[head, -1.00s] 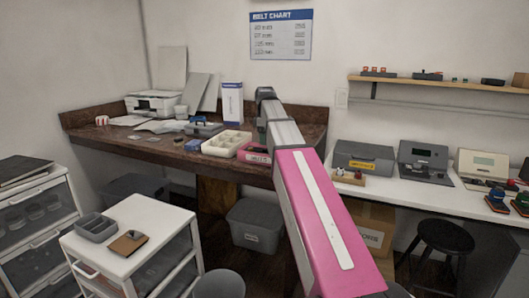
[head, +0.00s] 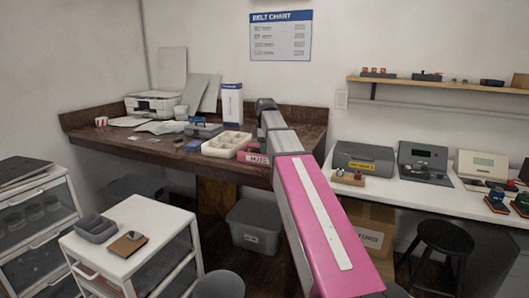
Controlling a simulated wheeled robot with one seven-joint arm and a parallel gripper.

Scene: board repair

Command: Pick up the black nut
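I cannot make out a black nut in the head view. A pink box (head: 252,158) with a label that seems to read "NUTS" sits at the front edge of the dark wooden bench (head: 150,149), and my arm covers part of its right side. My pink and grey arm reaches from the bottom right up to the bench beside this box. My gripper is hidden behind my arm, so neither its fingers nor anything in them shows.
A white compartment tray (head: 226,146) stands just left of the pink box. A grey toolbox (head: 203,131), a white upright box (head: 232,103) and a printer (head: 154,104) are farther back. A white drawer cart (head: 150,222) stands at the front left, a black stool (head: 444,238) at the right.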

